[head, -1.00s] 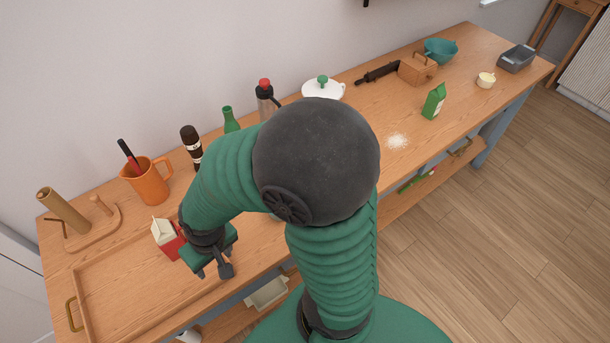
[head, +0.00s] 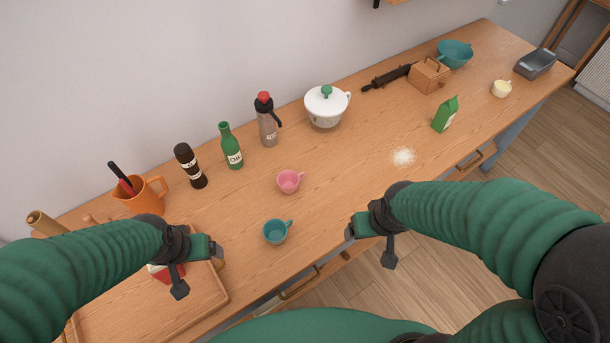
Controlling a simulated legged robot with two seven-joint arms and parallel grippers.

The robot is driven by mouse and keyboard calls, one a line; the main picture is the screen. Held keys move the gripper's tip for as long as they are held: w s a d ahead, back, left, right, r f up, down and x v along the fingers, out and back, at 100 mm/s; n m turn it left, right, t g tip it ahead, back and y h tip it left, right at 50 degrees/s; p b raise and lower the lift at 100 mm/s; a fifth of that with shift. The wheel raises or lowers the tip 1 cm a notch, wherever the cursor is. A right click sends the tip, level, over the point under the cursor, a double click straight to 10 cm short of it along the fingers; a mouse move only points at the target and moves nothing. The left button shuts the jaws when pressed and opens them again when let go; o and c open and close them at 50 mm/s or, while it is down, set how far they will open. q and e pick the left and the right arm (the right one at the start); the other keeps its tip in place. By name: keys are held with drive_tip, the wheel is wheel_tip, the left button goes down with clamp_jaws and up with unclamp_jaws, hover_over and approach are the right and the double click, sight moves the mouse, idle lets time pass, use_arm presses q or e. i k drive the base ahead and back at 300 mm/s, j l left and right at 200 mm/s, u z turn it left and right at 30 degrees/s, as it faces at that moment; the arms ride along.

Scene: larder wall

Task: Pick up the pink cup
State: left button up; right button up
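The pink cup (head: 288,181) stands upright on the wooden counter near its middle, its handle to the right. A teal cup (head: 275,232) stands nearer the front edge, below the pink cup in the picture. My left gripper (head: 199,277) is to the left and in front of the pink cup, over the wooden tray, with its fingers apart and nothing between them. My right gripper (head: 370,246) is to the right and in front of the pink cup, near the counter's front edge, also open and empty. Neither gripper touches the pink cup.
A red and white carton (head: 166,273) is partly hidden by my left gripper. Bare counter surrounds the pink cup; white powder (head: 402,157) lies to its right.

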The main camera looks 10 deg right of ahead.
sight(288, 181)
drive_tip(key=z, duration=0.15)
drive_tip(key=i+l+u, duration=0.2)
drive_tip(key=l+u, duration=0.25)
drive_tip(key=i+l+u, duration=0.1)
drive_tip(key=l+u, duration=0.85)
